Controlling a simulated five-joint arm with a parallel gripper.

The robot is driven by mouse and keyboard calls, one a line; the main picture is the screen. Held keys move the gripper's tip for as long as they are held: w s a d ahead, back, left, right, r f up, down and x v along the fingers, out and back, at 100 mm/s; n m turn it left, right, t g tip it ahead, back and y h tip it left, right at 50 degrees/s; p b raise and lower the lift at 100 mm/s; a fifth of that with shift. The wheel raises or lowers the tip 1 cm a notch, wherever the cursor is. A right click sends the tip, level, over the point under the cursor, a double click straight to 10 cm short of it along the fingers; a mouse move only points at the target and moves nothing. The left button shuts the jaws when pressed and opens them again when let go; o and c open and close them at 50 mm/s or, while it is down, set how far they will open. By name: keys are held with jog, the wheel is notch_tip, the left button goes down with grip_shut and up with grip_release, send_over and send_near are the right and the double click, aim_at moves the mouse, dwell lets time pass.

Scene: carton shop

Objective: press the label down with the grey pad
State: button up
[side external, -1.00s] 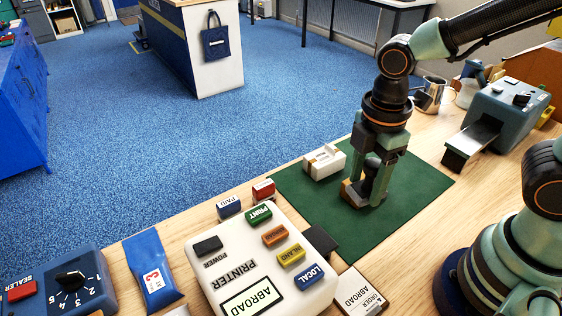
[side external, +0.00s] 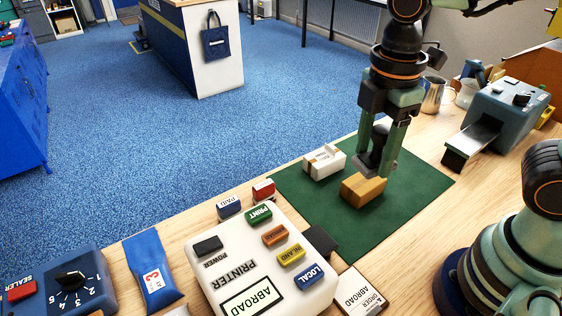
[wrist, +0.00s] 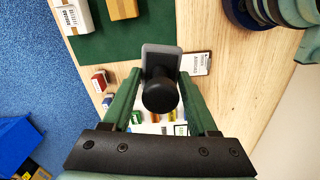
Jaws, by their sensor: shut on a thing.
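My gripper (side external: 378,165) is shut on the black knob (wrist: 160,95) of the grey pad (wrist: 161,58), which shows between my fingers in the wrist view. In the side view the pad hangs just above a brown carton (side external: 362,191) on the green mat (side external: 420,190), and it looks apart from it. The brown carton also shows at the top of the wrist view (wrist: 122,9). I cannot make out a label on it. A white carton (side external: 324,162) with printing on it stands to its left on the mat.
The white printer (side external: 235,265) with coloured buttons stands in front of the mat, with small stamps (side external: 263,191) beside it. An order card (side external: 360,292) lies to its right. A blue-grey machine (side external: 505,110) and a metal jug (side external: 433,95) stand behind right. The mat's right part is clear.

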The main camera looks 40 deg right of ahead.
jog(key=w+d+f, duration=0.2)
jog(key=w+f, duration=0.1)
jog(key=w, duration=0.7)
jog(key=n, duration=0.2)
send_near(325, 155)
jog(key=a, duration=0.3)
jog(key=shift+w+f, duration=0.1)
jog(key=shift+f, duration=2.7)
jog(key=shift+f, duration=0.4)
jog(key=shift+d, duration=0.1)
jog(key=shift+d, duration=0.65)
jog(key=shift+d, duration=0.15)
jog(key=shift+d+f, duration=0.15)
jog(key=shift+d, duration=0.45)
